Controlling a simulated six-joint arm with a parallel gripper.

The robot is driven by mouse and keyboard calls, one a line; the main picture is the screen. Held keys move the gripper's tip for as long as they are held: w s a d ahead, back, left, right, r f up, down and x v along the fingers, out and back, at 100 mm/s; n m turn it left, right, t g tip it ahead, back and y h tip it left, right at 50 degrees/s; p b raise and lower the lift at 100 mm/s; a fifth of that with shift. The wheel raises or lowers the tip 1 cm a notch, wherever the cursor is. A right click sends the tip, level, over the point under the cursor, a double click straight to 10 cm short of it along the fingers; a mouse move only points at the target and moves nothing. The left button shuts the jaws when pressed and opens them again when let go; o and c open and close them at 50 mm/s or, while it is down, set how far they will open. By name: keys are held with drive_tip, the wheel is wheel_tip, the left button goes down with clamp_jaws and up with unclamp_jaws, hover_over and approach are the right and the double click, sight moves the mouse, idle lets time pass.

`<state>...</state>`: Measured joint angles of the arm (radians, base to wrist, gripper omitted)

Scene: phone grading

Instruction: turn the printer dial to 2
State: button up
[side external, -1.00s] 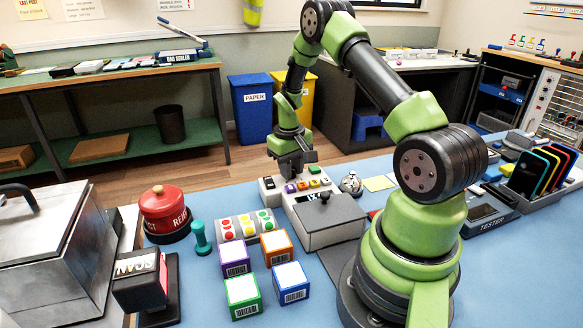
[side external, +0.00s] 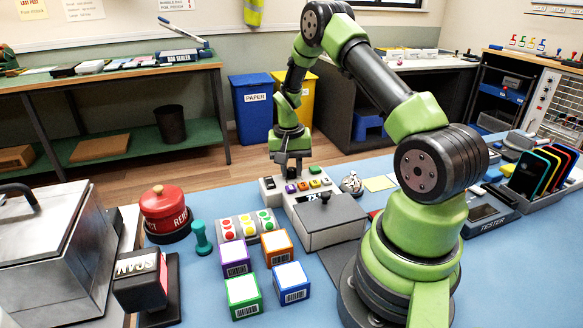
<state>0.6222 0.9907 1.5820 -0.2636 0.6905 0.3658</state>
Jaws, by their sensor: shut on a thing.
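The printer (side external: 327,222) is a pale grey unit with a darker lidded box at its front, standing on the blue table near the middle of the side external view. Its control panel holds a row of coloured buttons (side external: 303,186) and a small dark display (side external: 311,197). My gripper (side external: 290,174) points down over the back of this panel, with its fingers low behind the buttons. It is shut on the printer dial, which is mostly hidden by the fingers and too small to read. I cannot tell which number the dial points to.
Several coloured cubes (side external: 243,293) and a tray of red, yellow and green round pieces (side external: 247,224) lie in front-left of the printer. A red bell-like drum (side external: 166,213) and a scan stand (side external: 146,285) are further left. A silver bell (side external: 351,183) stands close right.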

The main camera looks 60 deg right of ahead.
sight(289, 169)
idle(0.3)
drive_tip(key=o, duration=0.9)
drive_tip(key=r, duration=1)
drive_tip(key=shift+w+a, duration=0.15)
drive_tip(key=shift+w, duration=0.1)
drive_tip(key=s+a+r+n+t, duration=0.2)
drive_tip(key=a+r+n+t, duration=0.2)
drive_tip(key=a+r, duration=0.85)
drive_tip(key=s+a+r+n+t, duration=0.1)
drive_tip(key=s+a, duration=0.2)
drive_tip(key=s, duration=0.1)
drive_tip(key=s+a+r+n+t+y, duration=0.1)
drive_tip(key=s+a+n, duration=0.1)
drive_tip(key=s+a, duration=0.2)
drive_tip(key=s+a+r+n+t+y, duration=0.1)
drive_tip(key=s+a, duration=0.3)
drive_tip(key=shift+s+a+r+n+t, duration=0.15)
drive_tip(key=shift+s+r+n+t, duration=0.15)
drive_tip(key=shift+r+t, duration=0.1)
